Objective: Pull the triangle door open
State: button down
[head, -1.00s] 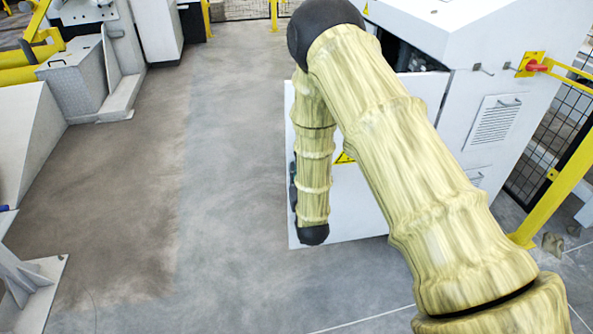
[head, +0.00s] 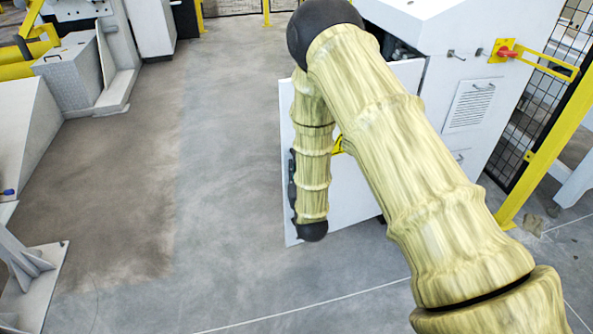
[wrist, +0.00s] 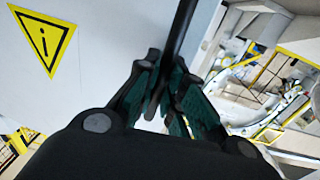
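The triangle door (head: 350,195) is a white panel with a yellow warning triangle, partly hidden behind my arm in the head view. It stands ajar from its white cabinet, with a dark opening behind its top edge. In the wrist view the door (wrist: 100,45) fills the left side, with its triangle sign (wrist: 43,40) at upper left. A dark bar, seemingly the door handle (wrist: 183,25), runs down between the fingers of my gripper (wrist: 165,90), which look closed around it. In the head view the fingers are mostly hidden by my arm.
Grey floor (head: 170,200) is clear on the left. White machinery (head: 85,75) lines the far left.

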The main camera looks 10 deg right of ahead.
jog(key=c, duration=1.5)
grip_release()
jog(key=shift+d, duration=0.2)
jog(key=shift+a, duration=0.15)
jog(key=s, duration=1.2)
jog(key=shift+a, duration=0.3)
